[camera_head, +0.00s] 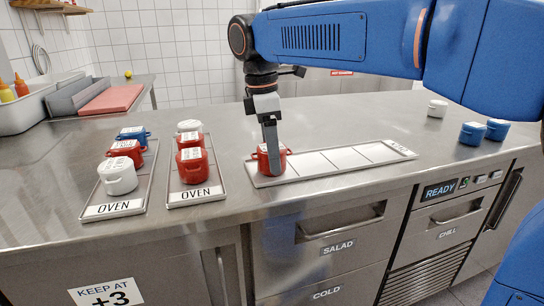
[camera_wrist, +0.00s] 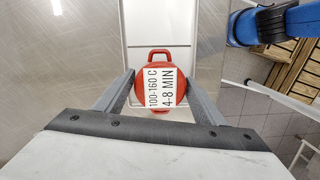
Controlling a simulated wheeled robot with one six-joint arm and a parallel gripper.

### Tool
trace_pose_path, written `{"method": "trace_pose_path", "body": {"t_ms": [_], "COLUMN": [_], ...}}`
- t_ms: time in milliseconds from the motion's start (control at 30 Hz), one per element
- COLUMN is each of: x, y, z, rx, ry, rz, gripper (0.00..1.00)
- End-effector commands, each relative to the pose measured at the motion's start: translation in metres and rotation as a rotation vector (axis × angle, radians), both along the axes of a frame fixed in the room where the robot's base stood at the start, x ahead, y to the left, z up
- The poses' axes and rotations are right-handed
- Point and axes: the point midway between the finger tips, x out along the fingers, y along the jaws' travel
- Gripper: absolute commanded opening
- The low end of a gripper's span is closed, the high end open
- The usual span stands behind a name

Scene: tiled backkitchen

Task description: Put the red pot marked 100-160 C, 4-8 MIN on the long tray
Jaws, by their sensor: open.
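The red pot marked 100-160 C, 4-8 MIN (camera_wrist: 162,62) stands on the left end of the long tray (camera_head: 318,178). Its label reads clearly in the wrist view, and the red pot also shows in the head view (camera_head: 263,163), partly hidden by my gripper. My gripper (camera_head: 272,172) points down at the pot. In the wrist view my gripper (camera_wrist: 160,98) is open, with one finger on each side of the pot. I cannot tell whether the fingers touch it. The tray's other sections are empty.
Two OVEN trays (camera_head: 112,209) (camera_head: 195,196) at left hold red, white and blue pots. A white pot (camera_head: 437,108) and blue pots (camera_head: 472,133) stand at the right. The counter behind the long tray is clear.

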Motion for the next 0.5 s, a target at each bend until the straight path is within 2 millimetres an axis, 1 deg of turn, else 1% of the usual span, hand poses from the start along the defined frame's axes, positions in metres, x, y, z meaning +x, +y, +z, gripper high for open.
{"method": "trace_pose_path", "body": {"t_ms": [300, 500], "x": [0.000, -0.001], "y": [0.008, 0.011], "z": [0.059, 0.090], "rx": [0.001, 0.001], "ry": [-0.002, -0.001], "rz": [0.001, 0.001], "gripper": [0.63, 0.63]}}
